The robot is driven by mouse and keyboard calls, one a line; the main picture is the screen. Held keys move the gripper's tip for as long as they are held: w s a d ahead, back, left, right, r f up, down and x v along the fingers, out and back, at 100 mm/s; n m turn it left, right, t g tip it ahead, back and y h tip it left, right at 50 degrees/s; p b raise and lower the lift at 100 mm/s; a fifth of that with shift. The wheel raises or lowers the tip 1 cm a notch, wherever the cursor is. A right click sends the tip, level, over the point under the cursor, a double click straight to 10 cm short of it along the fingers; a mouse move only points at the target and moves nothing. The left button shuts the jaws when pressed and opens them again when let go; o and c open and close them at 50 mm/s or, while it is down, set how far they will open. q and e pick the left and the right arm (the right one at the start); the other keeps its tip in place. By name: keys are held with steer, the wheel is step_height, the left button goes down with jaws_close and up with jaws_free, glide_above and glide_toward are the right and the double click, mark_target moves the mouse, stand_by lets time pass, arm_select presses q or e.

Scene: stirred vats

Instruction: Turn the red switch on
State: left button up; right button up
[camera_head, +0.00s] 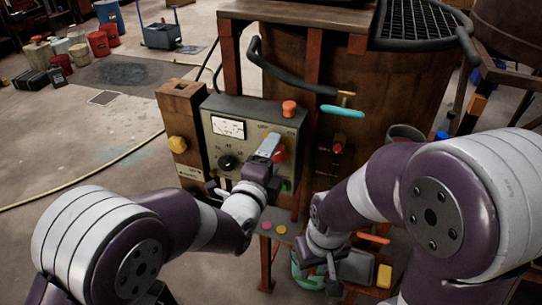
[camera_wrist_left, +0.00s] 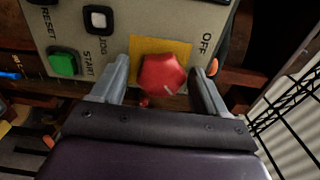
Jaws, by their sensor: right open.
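The red switch (camera_wrist_left: 163,75) is a faceted knob on a yellow square plate of the grey control panel, with OFF printed beside it. In the head view the red switch (camera_head: 281,154) shows partly behind my left gripper (camera_head: 270,150). In the left wrist view my left gripper (camera_wrist_left: 160,85) is open, one finger on each side of the switch, with gaps visible between fingers and knob. Whether the fingertips reach the knob's depth is hard to tell. My right gripper (camera_head: 333,272) hangs low beside the vat, away from the switch, open.
The panel (camera_head: 250,115) also carries a white meter (camera_head: 228,127), a black dial (camera_head: 227,162) and an orange button (camera_head: 289,108). A green START button (camera_wrist_left: 63,63) sits near the switch. The rusty vat (camera_head: 390,95) with a teal-handled valve (camera_head: 342,111) stands right of it.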

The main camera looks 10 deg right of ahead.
arm_select(q)
steer(key=b+v, duration=0.2)
steer(key=v, duration=1)
steer(key=shift+s+a+b, duration=0.2)
steer(key=shift+s+b, duration=0.1)
steer(key=shift+b, duration=0.1)
